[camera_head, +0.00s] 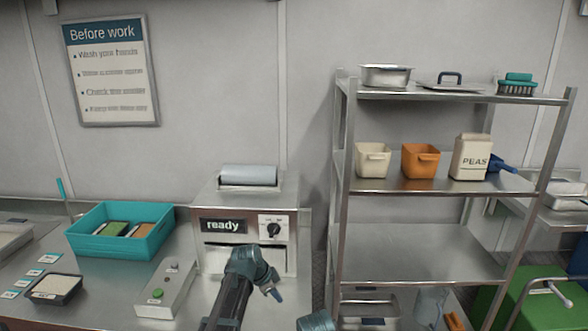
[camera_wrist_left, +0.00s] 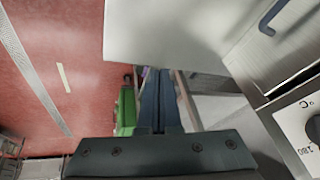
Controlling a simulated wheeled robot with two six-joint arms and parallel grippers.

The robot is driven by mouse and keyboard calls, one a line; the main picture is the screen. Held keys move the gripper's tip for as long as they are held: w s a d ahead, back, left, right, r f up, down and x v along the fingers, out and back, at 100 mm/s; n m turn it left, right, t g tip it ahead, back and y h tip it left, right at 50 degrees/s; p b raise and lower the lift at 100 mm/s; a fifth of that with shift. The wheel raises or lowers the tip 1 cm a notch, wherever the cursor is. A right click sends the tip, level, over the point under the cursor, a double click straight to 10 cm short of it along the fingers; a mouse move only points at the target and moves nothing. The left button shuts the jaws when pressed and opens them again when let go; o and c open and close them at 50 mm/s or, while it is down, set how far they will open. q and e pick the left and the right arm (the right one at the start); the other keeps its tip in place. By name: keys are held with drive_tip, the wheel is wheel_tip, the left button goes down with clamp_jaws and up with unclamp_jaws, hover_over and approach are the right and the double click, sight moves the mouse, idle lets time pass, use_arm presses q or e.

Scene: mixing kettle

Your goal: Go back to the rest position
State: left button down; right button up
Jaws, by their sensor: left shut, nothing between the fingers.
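My left gripper (camera_head: 275,293) is in front of the steel machine (camera_head: 211,255), near its lower right side. In the left wrist view its two dark fingers (camera_wrist_left: 160,95) lie together, shut with nothing between them. The machine shows "ready" on its display and has a black dial (camera_head: 273,229). The dial is partly visible at the right edge of the left wrist view (camera_wrist_left: 314,130). A teal rounded part of my own body shows at the bottom edge of the head view; my right gripper itself is not visible.
A control box (camera_head: 165,290) with a green button stands left of my left arm. A teal bin (camera_head: 120,247) and a dark tray (camera_head: 54,289) are further left. A steel shelf rack (camera_head: 420,187) stands right. Red floor shows in the wrist view.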

use_arm(q)
drive_tip(key=s+f+n+g+y, duration=0.1)
drive_tip(key=s+n, duration=0.2)
drive_tip(key=s, duration=0.6)
drive_tip(key=s+f+n+g+y, duration=0.1)
drive_tip(key=s+n+y, duration=0.1)
drive_tip(key=s, duration=0.8)
drive_tip(key=s+f+n+g+y+b, duration=0.1)
drive_tip(key=s+n+y, duration=0.1)
drive_tip(key=s+n, duration=0.3)
drive_tip(key=s, duration=0.4)
drive_tip(key=shift+s+g, duration=0.2)
drive_tip(key=shift+g, duration=0.2)
